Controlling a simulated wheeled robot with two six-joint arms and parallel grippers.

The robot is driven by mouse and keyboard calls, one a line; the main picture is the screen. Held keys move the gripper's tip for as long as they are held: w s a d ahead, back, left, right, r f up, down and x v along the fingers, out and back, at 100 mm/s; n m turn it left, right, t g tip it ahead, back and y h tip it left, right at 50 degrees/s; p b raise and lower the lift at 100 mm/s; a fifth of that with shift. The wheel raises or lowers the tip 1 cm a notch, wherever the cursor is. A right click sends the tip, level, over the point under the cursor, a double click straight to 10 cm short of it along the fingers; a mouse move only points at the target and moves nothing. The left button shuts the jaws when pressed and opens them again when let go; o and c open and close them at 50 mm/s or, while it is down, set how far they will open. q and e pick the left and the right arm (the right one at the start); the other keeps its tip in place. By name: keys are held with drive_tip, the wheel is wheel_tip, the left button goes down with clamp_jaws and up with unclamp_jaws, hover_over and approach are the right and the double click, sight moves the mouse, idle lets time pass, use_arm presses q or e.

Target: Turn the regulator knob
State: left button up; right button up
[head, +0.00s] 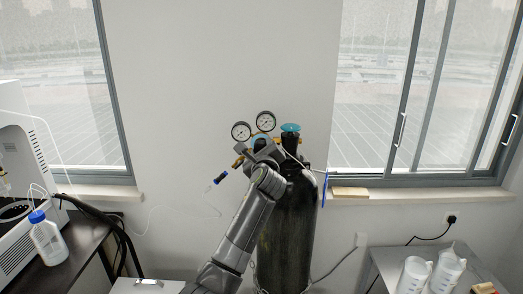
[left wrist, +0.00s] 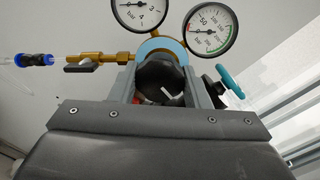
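The gas regulator with two round pressure gauges sits on top of a dark gas cylinder (head: 287,225) in the head view. Its regulator knob (left wrist: 160,72) is black and faces the left wrist camera, in front of a light-blue ring (left wrist: 152,46). My left gripper (head: 261,148) reaches up to the regulator from below. In the left wrist view its fingers (left wrist: 160,82) stand on both sides of the knob, with no clear gap, and appear closed on it. The gripper hides the knob in the head view. My right gripper is not in view.
The gauges (left wrist: 211,28) are just above the fingers. A teal valve handle (left wrist: 230,82) is at the right, a brass outlet with a lever (left wrist: 80,66) at the left. A bottle (head: 47,238) and white jugs (head: 412,275) stand on side tables.

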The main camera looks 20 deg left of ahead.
use_arm(q)
drive_tip(key=c, duration=0.4)
drive_tip(key=shift+n, duration=0.4)
drive_tip(key=n, duration=0.2)
drive_tip(key=shift+n, duration=0.4)
drive_tip(key=n, duration=0.4)
drive_tip(key=shift+b, duration=0.3)
drive_tip(key=n+h+b, duration=0.1)
drive_tip(key=n, duration=0.4)
drive_tip(key=shift+g, duration=0.3)
drive_tip(key=shift+n+h+b, duration=0.4)
drive_tip(key=shift+n+b, duration=0.2)
drive_tip(key=shift+n, duration=1.7)
